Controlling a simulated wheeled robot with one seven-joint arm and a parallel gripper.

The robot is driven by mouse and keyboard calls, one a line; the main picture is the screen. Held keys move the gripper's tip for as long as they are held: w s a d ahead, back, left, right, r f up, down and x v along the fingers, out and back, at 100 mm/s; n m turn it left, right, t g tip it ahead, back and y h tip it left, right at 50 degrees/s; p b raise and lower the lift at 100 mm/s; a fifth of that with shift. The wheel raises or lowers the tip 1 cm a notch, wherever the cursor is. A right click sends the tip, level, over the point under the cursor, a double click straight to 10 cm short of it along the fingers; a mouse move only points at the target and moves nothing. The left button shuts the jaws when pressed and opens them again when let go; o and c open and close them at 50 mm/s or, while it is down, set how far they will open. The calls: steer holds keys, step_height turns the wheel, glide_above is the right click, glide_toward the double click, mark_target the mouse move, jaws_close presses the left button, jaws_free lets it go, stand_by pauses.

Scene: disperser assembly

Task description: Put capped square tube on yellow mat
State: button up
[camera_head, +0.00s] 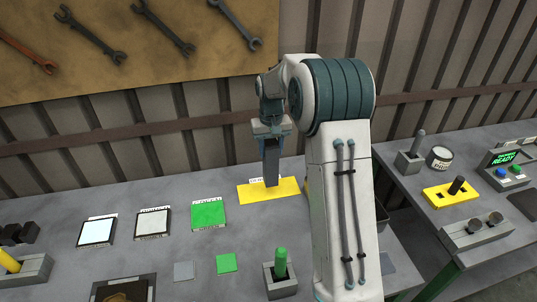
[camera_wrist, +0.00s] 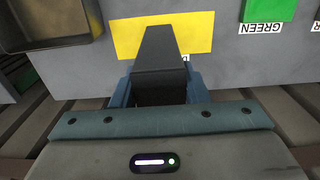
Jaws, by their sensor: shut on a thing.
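My gripper (camera_head: 271,129) is shut on a dark grey square tube (camera_head: 271,165), which hangs upright below it. The tube's lower end is over the yellow mat (camera_head: 250,194); I cannot tell whether it touches the mat. In the wrist view the tube (camera_wrist: 160,60) points away between the fingers (camera_wrist: 160,90), with the yellow mat (camera_wrist: 200,35) behind it. Which part of the tube is a cap is not clear. The mat's white label is partly hidden by the tube.
Green (camera_head: 208,214), grey-white (camera_head: 152,222) and pale blue (camera_head: 97,231) mats lie to the left. A holder with a green peg (camera_head: 280,264) stands in front. A side table (camera_head: 480,205) at right carries several devices. A metal tray (camera_wrist: 55,25) shows in the wrist view.

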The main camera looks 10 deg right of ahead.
steer(key=shift+w+a+f, duration=0.2)
steer(key=shift+w+f, duration=0.2)
steer(key=shift+w, duration=0.35)
steer(key=shift+f+p, duration=0.9)
steer(key=shift+f, duration=1.15)
steer(key=o, duration=1)
steer(key=shift+f, duration=0.1)
